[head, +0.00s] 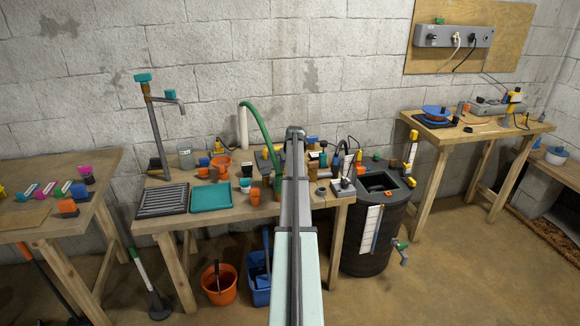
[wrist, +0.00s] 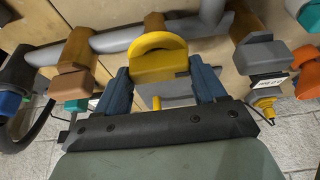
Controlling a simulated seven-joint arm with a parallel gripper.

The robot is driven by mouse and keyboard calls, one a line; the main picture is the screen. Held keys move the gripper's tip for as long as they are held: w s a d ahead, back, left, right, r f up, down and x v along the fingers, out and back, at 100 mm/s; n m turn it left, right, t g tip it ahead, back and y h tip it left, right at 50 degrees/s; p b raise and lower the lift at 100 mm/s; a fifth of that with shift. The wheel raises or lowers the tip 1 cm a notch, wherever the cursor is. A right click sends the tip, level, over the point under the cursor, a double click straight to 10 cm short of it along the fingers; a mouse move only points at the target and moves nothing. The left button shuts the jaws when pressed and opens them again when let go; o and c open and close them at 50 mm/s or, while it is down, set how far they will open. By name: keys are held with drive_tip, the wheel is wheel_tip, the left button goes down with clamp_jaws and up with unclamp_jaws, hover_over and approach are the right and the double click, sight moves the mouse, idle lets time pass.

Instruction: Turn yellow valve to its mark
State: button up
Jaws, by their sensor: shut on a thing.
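In the wrist view the yellow valve (wrist: 158,64) has a blocky handle with a rounded loop on top. It sits in front of a grey pipe (wrist: 110,40) with wooden-coloured blocks behind. My gripper (wrist: 160,72) has its two dark blue fingers on either side of the yellow handle, shut on it. A short yellow stem shows below the handle between the fingers. I cannot make out the valve's mark. In the head view my arm reaches over the middle bench and hides the gripper and this valve.
Beside the valve in the wrist view are a brown block (wrist: 72,84) on the left and a grey block (wrist: 262,54) with a white label on the right. A black hose curves at far left. The middle bench holds a teal tray (head: 211,197); a dark barrel (head: 368,240) stands right.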

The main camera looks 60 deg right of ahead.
drive_tip(key=o, duration=1)
drive_tip(key=shift+o, duration=0.2)
drive_tip(key=v, duration=1.4)
drive_tip(key=shift+f, duration=0.15)
